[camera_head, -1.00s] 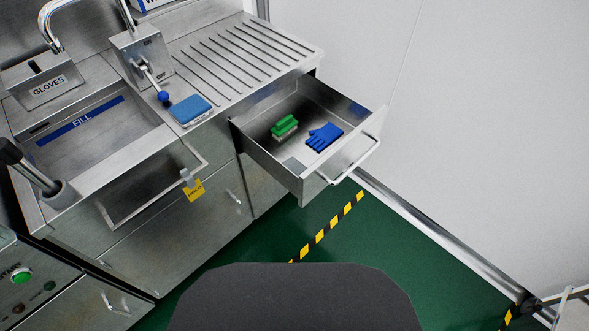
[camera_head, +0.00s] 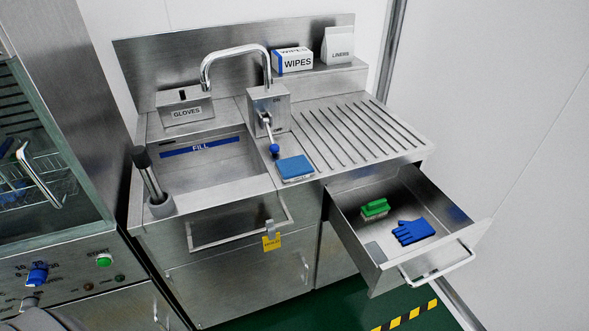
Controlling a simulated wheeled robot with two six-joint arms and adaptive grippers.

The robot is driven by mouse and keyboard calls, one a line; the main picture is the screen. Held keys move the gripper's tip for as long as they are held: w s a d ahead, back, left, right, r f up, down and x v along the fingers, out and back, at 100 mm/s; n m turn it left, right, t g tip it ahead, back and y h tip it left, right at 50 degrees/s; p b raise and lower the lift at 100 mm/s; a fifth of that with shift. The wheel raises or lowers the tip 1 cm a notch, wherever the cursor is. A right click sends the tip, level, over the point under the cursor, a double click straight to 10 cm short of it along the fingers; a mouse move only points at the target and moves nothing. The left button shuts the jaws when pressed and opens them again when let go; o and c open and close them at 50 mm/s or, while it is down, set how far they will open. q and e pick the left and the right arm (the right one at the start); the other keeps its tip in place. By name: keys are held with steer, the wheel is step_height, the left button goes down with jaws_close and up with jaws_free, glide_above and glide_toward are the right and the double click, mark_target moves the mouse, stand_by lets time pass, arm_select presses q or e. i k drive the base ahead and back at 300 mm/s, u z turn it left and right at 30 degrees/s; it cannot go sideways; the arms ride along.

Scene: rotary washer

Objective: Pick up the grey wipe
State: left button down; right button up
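A small flat grey piece, which looks like the grey wipe (camera_head: 375,251), lies in the front left corner of the open drawer (camera_head: 450,255). It lies flat on the drawer floor, close to the front wall. A green brush (camera_head: 375,208) and a blue glove (camera_head: 413,232) lie behind it and to its right, apart from it.
A sink (camera_head: 205,172) with a tap (camera_head: 235,50) stands left of the ribbed drainboard (camera_head: 350,132). A blue sponge-like block (camera_head: 294,167) sits at the sink's right edge. A wipes box (camera_head: 293,60) stands on the rear shelf. A washer (camera_head: 60,180) stands at left.

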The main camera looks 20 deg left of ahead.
mark_target(373, 248)
steer(key=u, duration=0.5)
steer(key=k, duration=1.15)
steer(key=z, duration=0.45)
steer(key=i, duration=1.65)
steer(key=u, duration=0.75)
